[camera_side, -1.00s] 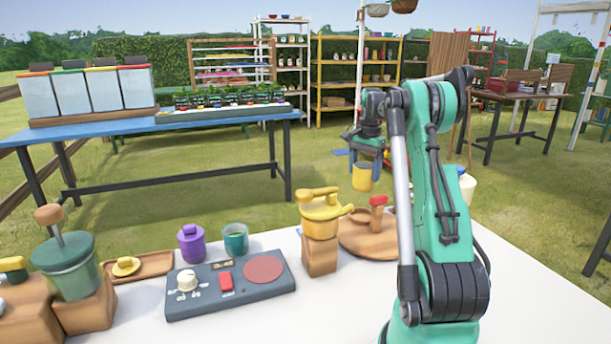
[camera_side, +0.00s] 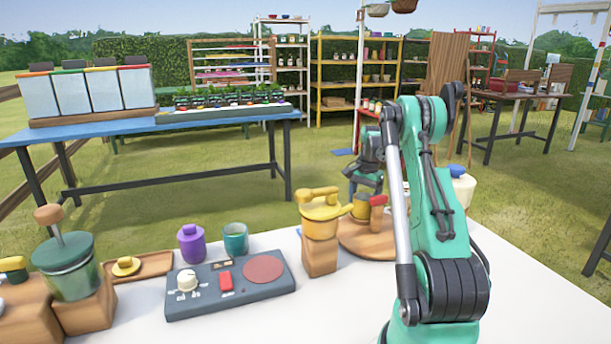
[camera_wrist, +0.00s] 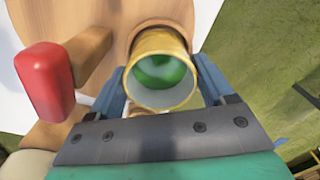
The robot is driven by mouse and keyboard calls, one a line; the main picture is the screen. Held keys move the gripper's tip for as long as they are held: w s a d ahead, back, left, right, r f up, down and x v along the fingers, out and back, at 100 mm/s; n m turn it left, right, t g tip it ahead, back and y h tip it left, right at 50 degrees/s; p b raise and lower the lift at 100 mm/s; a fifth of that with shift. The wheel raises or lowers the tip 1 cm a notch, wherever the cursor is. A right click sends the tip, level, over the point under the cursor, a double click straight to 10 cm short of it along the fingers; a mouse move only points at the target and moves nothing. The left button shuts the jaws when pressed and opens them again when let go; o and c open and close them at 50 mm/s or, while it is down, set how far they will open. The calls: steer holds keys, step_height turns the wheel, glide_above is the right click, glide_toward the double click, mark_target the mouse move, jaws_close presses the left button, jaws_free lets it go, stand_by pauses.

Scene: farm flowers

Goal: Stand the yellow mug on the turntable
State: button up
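The yellow mug (camera_side: 361,208) is between the fingers of my gripper (camera_side: 363,190), upright or nearly so. In the wrist view the mug (camera_wrist: 163,66) shows its yellow rim and a green inside, with a grey-blue finger of my gripper (camera_wrist: 162,88) close on each side. The round wooden turntable (camera_side: 362,245) stands on the white table, and it shows behind the mug in the wrist view (camera_wrist: 128,14). The mug is over the turntable or at its back part; I cannot tell whether its base touches. A red-knobbed wooden arm (camera_wrist: 45,82) rises beside the mug.
A yellow pot with a spout (camera_side: 321,207) sits on a wooden block (camera_side: 319,257) left of the turntable. A grey control panel (camera_side: 230,289), a purple canister (camera_side: 191,244) and a teal cup (camera_side: 235,239) stand further left. A cream jar (camera_side: 461,187) is behind my arm.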

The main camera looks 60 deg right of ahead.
steer(key=shift+o, duration=1.3)
step_height(320, 180, up, 12)
steer(key=w+a+r+n, duration=0.2)
steer(key=w+a+n, duration=0.2)
steer(key=w+a, duration=0.2)
steer(key=w+a+n+t+h, duration=0.1)
steer(key=w+a+n+t, duration=0.3)
steer(key=a, duration=0.6)
steer(key=w+a+n+h, duration=0.1)
steer(key=a+n, duration=0.5)
steer(key=a, duration=0.5)
steer(key=s+a+f+n+t+y, duration=0.2)
steer(key=a+f+n, duration=0.3)
steer(key=a, duration=0.6)
steer(key=n+t, duration=0.1)
steer(key=n, duration=0.1)
steer(key=shift+s+a+n, duration=0.3)
steer(key=shift+s+a, duration=0.1)
